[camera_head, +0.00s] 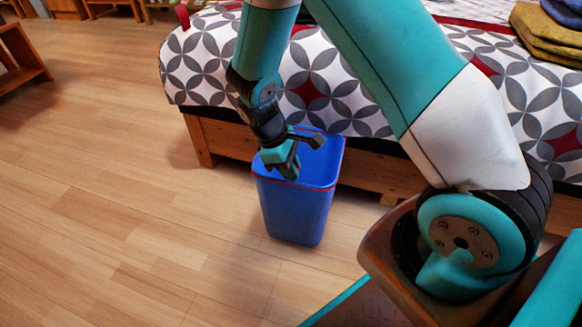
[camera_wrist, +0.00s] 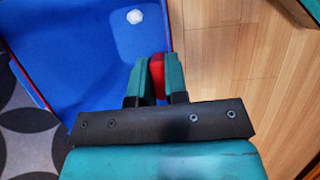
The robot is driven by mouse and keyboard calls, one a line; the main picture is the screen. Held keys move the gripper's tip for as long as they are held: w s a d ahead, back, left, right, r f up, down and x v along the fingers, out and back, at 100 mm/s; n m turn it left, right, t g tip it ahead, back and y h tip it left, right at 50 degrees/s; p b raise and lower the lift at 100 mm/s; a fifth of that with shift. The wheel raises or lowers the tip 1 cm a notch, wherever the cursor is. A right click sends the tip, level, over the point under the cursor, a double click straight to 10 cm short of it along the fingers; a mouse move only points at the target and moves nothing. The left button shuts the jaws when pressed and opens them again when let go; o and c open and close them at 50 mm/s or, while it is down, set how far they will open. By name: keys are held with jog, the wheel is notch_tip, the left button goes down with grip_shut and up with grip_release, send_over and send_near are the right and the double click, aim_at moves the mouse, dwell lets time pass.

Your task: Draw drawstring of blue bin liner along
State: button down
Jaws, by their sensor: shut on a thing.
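The blue bin with its blue liner (camera_head: 300,215) stands upright on the wooden floor beside the bed. A thin red drawstring (camera_head: 341,165) runs along its rim. In the wrist view the blue inside of the liner (camera_wrist: 90,50) fills the upper left, with a small white object (camera_wrist: 134,17) in it. My gripper (camera_head: 291,172) is at the bin's near rim. In the wrist view my gripper (camera_wrist: 157,78) is shut on a red piece of the drawstring (camera_wrist: 157,66), held between its two fingers. The fingers hide part of the rim.
The bed (camera_head: 330,85) with a grey, white and red patterned cover stands right behind the bin, its wooden frame (camera_head: 228,137) close to it. Folded mustard blankets (camera_head: 548,35) lie on the bed at upper right. The floor (camera_head: 110,190) left of the bin is clear.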

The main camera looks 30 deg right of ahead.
dwell(0.3)
notch_tip(320, 180, up, 4)
jog(key=p, duration=0.5)
jog(key=shift+r, duration=0.1)
jog(key=c, duration=1.1)
grip_release()
jog(key=p+v, duration=0.7)
jog(key=v, duration=1)
jog(key=shift+w+a, duration=0.1)
jog(key=shift+w, duration=0.05)
